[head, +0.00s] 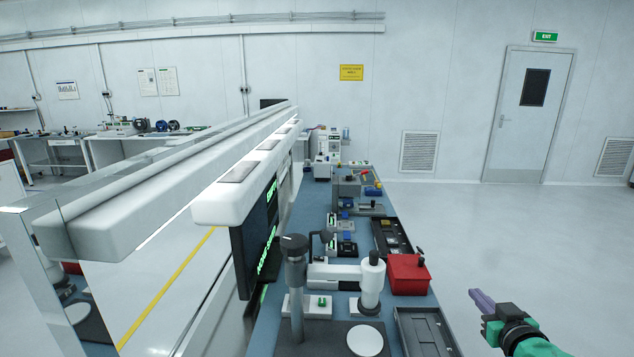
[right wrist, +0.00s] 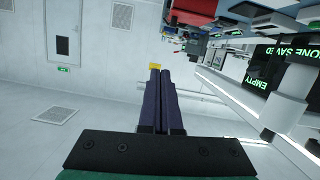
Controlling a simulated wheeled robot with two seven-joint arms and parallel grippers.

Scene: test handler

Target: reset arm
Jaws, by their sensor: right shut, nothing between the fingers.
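My right gripper (head: 480,300) shows at the lower right of the head view, over the open floor to the right of the bench. Its arm has green and black parts, and its fingers are purple. In the right wrist view the two long fingers (right wrist: 168,100) lie side by side, shut with nothing between them. The gripper is apart from the bench and touches nothing that I can see. My left gripper is not in either view.
A blue-topped bench (head: 340,190) runs away from me, with a red box (head: 409,274), a black tray (head: 425,332) and a white instrument (head: 371,283) near its front. A dark monitor (head: 256,238) hangs at its left. The floor (head: 480,230) right of the bench is clear up to the door (head: 528,115).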

